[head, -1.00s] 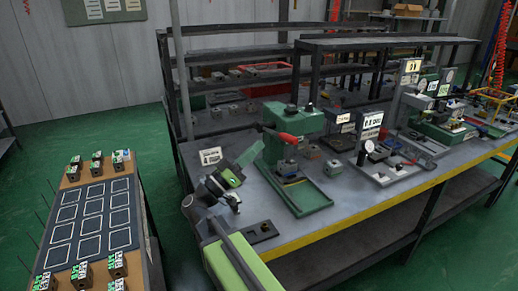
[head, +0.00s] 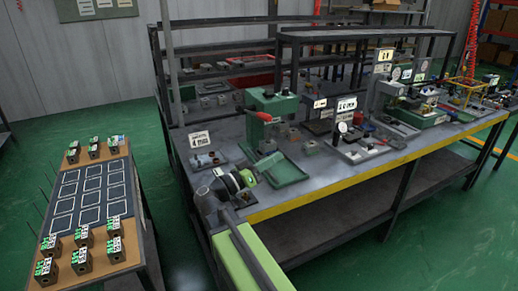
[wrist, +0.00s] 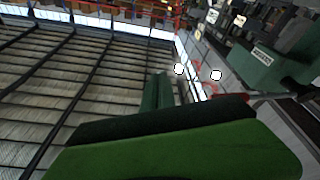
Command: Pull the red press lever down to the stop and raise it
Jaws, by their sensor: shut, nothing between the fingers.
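The green press (head: 284,107) stands upright on the workbench in the head view. Its red lever (head: 263,116) sticks out to the left from the upper part of the press. My gripper (head: 268,163), with green fingers, is shut and empty. In the head view it appears below the lever, in front of the press; contact with the press cannot be told. In the wrist view the green gripper body fills the bottom and the press (wrist: 280,65) is at upper right. A reddish bar (wrist: 264,96) beside it looks like the lever, partly hidden by my gripper.
A side table (head: 130,232) with several blocks stands at left. Green floor between is clear.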

